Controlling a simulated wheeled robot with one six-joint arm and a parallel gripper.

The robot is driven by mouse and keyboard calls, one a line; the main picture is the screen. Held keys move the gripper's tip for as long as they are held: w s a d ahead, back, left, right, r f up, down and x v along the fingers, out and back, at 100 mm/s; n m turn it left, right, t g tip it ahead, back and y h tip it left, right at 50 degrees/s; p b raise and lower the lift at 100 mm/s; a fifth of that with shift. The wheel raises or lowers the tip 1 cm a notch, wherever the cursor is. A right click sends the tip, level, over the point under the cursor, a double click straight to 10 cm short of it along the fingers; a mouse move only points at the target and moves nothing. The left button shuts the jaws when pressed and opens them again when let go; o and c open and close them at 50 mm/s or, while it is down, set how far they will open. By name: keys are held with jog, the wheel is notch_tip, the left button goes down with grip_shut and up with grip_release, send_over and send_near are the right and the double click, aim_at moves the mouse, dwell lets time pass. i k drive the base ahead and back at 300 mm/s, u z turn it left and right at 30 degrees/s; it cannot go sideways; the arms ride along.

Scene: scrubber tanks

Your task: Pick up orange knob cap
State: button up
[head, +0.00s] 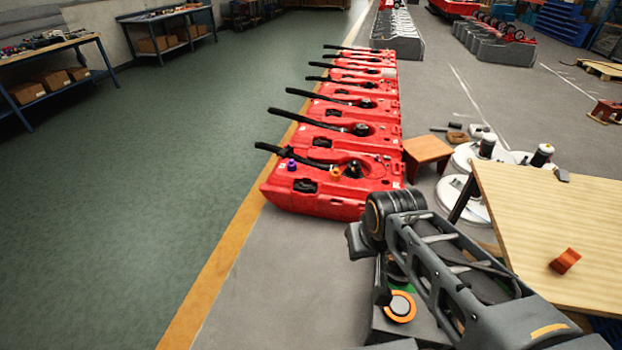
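A small orange knob cap (335,173) sits on top of the nearest red tank (315,204), towards its front edge. A purple cap (291,164) is to its left on the same tank, and a black round cap (354,169) is just to its right. My arm reaches up from the lower right, with its bent joint to the right of and nearer than the tank. I cannot make out my gripper's fingers, and nothing of mine touches the orange cap.
More red tanks with black hoses stand in a row behind. A wooden table (560,215) at right carries an orange-red block (565,261). A small wooden stool (427,150) and white discs (463,198) are beside the tanks. The green floor (150,180) at left is clear.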

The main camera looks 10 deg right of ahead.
aim_at(336, 173)
jog(key=z, duration=0.8)
jog(key=k, duration=0.15)
jog(key=u, duration=1.15)
jog(key=i, duration=2.4)
jog(key=z, duration=0.9)
jog(key=i, duration=0.85)
jog(key=z, duration=0.15)
